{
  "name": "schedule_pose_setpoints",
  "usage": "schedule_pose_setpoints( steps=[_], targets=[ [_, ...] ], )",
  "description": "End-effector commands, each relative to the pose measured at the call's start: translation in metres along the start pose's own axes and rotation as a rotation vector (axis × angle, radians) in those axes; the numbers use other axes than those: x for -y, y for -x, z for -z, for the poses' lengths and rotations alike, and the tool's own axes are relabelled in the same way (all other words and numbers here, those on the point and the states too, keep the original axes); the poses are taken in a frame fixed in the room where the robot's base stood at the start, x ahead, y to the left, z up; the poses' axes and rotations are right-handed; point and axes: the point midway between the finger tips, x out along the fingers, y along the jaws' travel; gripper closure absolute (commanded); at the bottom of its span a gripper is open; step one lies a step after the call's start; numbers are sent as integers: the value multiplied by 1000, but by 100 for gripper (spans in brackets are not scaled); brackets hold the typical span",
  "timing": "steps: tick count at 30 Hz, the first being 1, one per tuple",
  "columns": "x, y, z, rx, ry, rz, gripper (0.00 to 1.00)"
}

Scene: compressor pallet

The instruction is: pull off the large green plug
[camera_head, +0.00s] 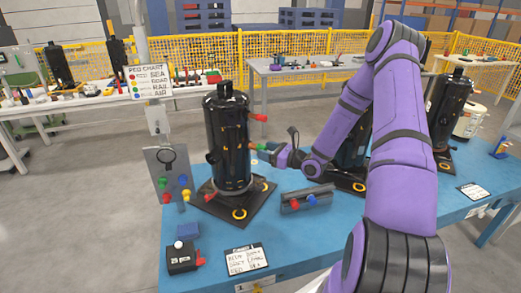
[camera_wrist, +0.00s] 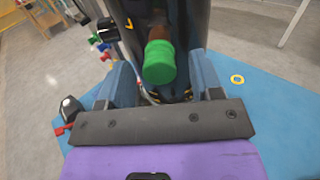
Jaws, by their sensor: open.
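The large green plug (camera_wrist: 159,62) sits on a brown stub on the side of the black compressor (camera_wrist: 187,22), and points toward the wrist camera. In the head view the black compressor (camera_head: 228,140) stands upright on a dark base plate. My gripper (camera_wrist: 160,78) is open, with one blue-grey finger on each side of the green plug. I cannot tell whether the fingers touch it. In the head view my gripper (camera_head: 268,149) is at the right side of the compressor, and the plug is mostly hidden there.
A red plug (camera_head: 258,117) sticks out above my gripper. A grey block with red and blue plugs (camera_head: 307,199) lies on the blue table (camera_head: 330,235). A panel with coloured plugs (camera_head: 172,175) stands left of the compressor. More black compressors stand to the right.

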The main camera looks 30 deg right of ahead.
Motion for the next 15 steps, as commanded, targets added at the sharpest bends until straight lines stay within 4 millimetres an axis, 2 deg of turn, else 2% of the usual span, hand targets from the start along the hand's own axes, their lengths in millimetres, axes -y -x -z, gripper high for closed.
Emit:
schedule_pose_setpoints(
  steps=[6,15],
  targets=[
    [0,-12,0,0,0,-1,40],
    [0,-13,0,0,0,-1,40]
  ],
)
